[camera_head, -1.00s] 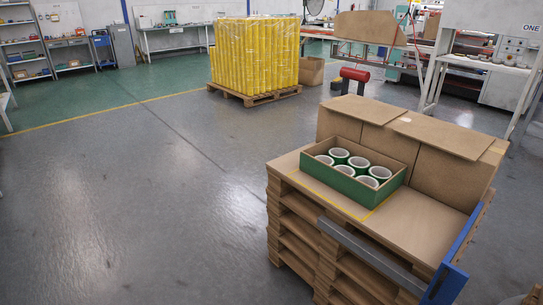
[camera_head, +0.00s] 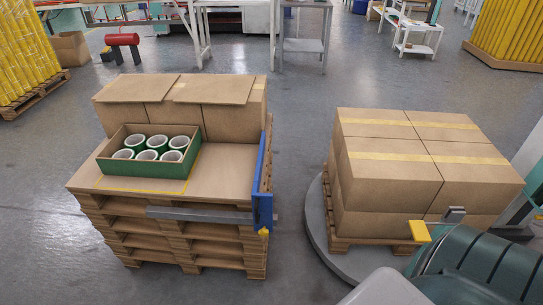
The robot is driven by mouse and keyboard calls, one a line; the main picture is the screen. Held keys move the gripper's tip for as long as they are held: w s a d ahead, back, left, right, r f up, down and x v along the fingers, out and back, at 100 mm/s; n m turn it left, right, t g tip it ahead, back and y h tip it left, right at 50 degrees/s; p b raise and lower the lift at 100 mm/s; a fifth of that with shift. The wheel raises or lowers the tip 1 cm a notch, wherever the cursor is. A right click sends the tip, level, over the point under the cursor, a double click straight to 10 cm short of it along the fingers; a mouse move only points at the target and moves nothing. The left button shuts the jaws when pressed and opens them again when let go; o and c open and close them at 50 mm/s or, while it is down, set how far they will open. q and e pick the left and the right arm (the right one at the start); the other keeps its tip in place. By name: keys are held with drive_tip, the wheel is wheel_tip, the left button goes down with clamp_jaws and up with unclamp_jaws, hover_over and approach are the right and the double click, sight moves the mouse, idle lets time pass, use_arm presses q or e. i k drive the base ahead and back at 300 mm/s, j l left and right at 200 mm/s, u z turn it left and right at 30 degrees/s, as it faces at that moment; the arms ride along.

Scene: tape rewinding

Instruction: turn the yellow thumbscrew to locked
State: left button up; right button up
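A small yellow knob (camera_head: 264,232), which looks like the thumbscrew, sits at the lower end of the blue upright plate (camera_head: 263,178). This plate stands at the right front corner of the pallet stack. A grey bar (camera_head: 200,215) runs left from the plate along the front of the stack. The knob is too small for me to tell whether it is locked. Neither of my grippers is in view.
A green-sided box (camera_head: 146,168) of tape rolls and brown cartons (camera_head: 235,117) stand on the pallet stack (camera_head: 190,245). At right, taped cartons (camera_head: 390,180) stand on a pallet over a round grey platform (camera_head: 318,225). Grey floor lies between.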

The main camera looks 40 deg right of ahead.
sight(263, 232)
drive_tip(key=z, duration=1.05)
